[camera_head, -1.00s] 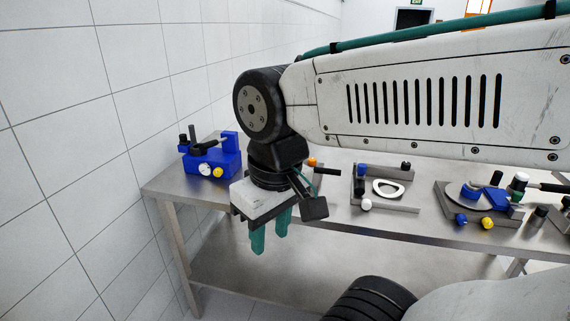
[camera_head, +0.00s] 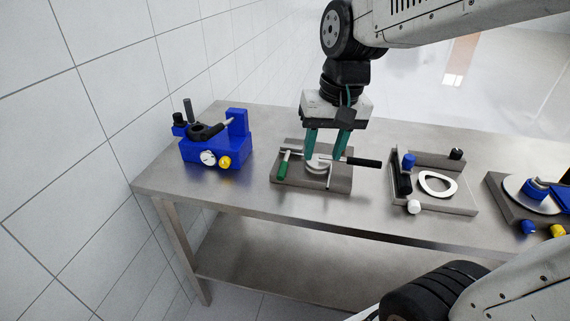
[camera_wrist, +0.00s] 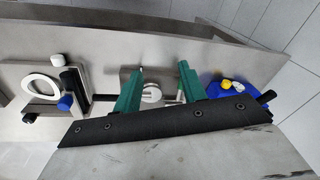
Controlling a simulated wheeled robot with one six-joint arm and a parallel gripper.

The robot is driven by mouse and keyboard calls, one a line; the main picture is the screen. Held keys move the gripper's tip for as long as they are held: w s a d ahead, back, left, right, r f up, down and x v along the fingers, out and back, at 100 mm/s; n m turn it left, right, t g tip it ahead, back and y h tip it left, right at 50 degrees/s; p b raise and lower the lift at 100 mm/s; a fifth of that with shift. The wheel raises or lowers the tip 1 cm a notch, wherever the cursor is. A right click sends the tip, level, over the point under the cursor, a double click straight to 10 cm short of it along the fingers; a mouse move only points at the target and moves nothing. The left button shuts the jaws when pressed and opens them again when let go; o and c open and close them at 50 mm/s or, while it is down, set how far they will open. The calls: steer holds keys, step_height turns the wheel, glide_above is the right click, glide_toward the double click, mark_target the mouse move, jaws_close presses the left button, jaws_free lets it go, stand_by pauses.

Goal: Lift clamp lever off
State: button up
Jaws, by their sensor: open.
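A grey fixture plate (camera_head: 285,182) lies on the steel table below my gripper (camera_head: 327,156). On the plate is a pale round part (camera_head: 317,166). A lever with a black handle (camera_head: 363,162) sticks out to the right, and a green-handled piece (camera_head: 283,166) is at the left. I cannot tell which of these is the clamp lever. My gripper is open, its green fingers pointing down over the plate. The wrist view shows the fingers (camera_wrist: 161,70) apart with the round part (camera_wrist: 151,92) between them and the black handle (camera_wrist: 103,97) at the left. Contact is unclear.
A blue device (camera_head: 215,150) with white and yellow knobs stands at the table's left end. Right of the plate is a tray (camera_head: 447,205) with a white ring (camera_head: 437,184). Another fixture with a disc (camera_head: 528,195) is farther right. The table (camera_head: 160,185) is clear in front.

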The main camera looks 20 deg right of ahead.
mark_target(283, 167)
steer(key=w+f+m, duration=0.2)
steer(key=w+f, duration=0.2)
steer(key=w, duration=0.4)
steer(key=w+f+m, duration=0.2)
steer(key=w+f, duration=0.2)
steer(key=w, duration=0.3)
steer(key=shift+y, duration=0.4)
steer(key=f, duration=0.2)
steer(key=w+a+f, duration=0.1)
steer(key=f, duration=0.5)
steer(key=shift+w+a+f, duration=0.1)
steer(key=shift+w+a, duration=0.1)
steer(key=shift+a, duration=0.05)
jaws_close()
